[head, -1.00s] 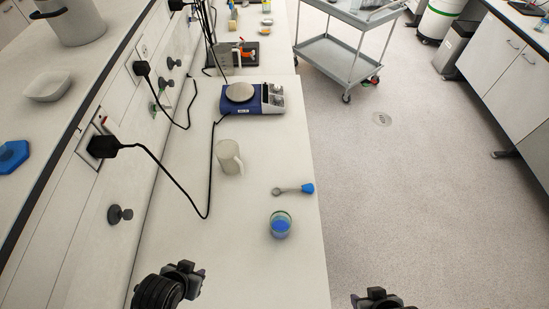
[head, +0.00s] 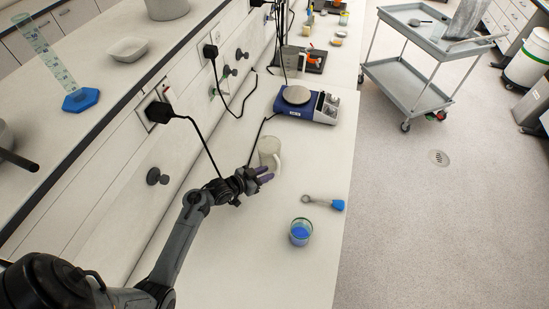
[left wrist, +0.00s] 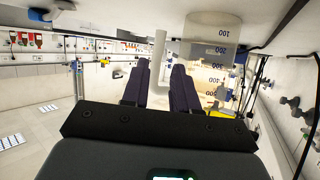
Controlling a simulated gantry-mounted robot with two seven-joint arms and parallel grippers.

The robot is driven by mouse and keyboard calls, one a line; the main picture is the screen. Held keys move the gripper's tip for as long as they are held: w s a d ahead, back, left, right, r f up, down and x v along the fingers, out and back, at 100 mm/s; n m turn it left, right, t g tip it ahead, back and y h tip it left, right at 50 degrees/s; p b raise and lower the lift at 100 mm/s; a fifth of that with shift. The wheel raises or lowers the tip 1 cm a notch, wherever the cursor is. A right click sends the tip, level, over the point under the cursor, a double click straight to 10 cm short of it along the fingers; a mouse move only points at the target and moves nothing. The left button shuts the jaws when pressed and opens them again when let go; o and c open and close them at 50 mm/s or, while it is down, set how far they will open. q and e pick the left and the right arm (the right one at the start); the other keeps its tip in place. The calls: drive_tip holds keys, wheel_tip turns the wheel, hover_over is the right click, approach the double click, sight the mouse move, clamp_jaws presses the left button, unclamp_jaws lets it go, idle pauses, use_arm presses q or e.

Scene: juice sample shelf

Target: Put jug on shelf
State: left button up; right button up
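The jug (head: 268,148) is a translucent white vessel with a handle, standing upright on the bench. Its graduated wall shows upside down in the left wrist view (left wrist: 222,40). My left gripper (head: 264,176) is at the jug's near side, by the handle. In the left wrist view, its two dark purple fingers (left wrist: 160,84) stand apart with the pale handle between them, and a gap shows beside it. The raised shelf (head: 95,115) runs along the left above the bench. My right gripper is not in view.
A blue balance (head: 308,105) stands behind the jug. The shelf holds a blue-based cylinder (head: 80,99) and white dish (head: 128,49), with bare space around them. Black cables hang nearby.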

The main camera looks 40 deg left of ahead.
use_arm(q)
hover_over(281, 176)
drive_tip(key=shift+f, duration=1.45)
drive_tip(key=shift+c, duration=0.2)
clamp_jaws()
